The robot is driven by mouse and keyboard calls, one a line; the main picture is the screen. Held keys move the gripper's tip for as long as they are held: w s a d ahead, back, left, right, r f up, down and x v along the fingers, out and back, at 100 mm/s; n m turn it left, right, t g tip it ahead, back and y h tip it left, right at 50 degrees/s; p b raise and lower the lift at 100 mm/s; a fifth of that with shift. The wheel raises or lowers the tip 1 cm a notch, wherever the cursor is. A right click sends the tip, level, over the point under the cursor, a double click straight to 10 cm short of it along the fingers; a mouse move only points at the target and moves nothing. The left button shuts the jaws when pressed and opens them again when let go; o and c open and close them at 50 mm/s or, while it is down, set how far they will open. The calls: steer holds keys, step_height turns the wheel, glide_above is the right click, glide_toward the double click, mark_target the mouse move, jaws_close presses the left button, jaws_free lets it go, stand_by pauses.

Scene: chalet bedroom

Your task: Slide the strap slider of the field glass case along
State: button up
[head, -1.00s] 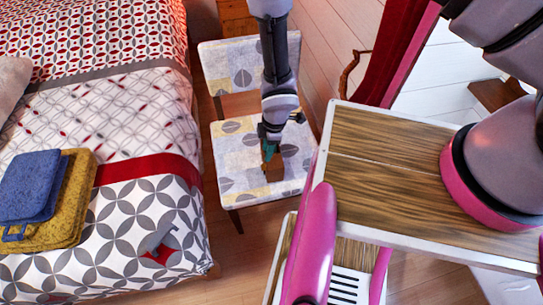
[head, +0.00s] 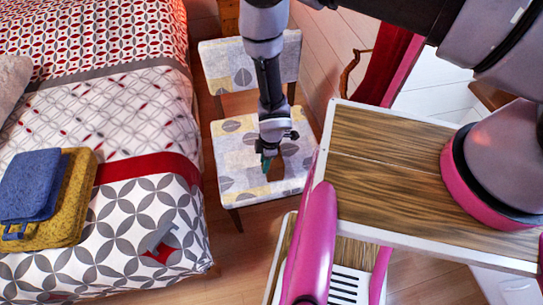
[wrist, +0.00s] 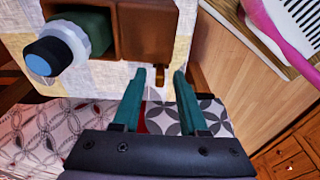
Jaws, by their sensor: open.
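The brown field glass case (wrist: 135,32) lies on the patterned chair seat at the top of the wrist view. A small brown piece (wrist: 160,74), which may be the strap slider, hangs at the case's lower edge. My gripper (wrist: 159,80) is open, its two teal fingers pointing toward the case on either side of that piece; I cannot tell whether they touch it. In the head view my gripper (head: 267,163) is low over the seat, and my arm mostly hides the case.
The chair (head: 235,170) stands between the bed (head: 120,220) at the left and a wood-topped table (head: 380,165) at the right.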

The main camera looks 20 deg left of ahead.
jaws_close()
steer(key=shift+w+a, duration=0.4)
steer(key=shift+w, duration=0.4)
steer(key=shift+w+a, duration=0.35)
steer(key=shift+w, duration=0.4)
steer(key=shift+c, duration=2)
jaws_free()
steer(key=shift+w+a, duration=0.1)
steer(key=shift+w, duration=0.05)
steer(key=o, duration=0.4)
steer(key=shift+o, duration=0.2)
steer(key=shift+w+d+r, duration=0.1)
steer(key=shift+d+r, duration=0.15)
steer(key=shift+r, duration=1.25)
steer(key=shift+d+r, duration=0.2)
steer(key=shift+r, duration=1.3)
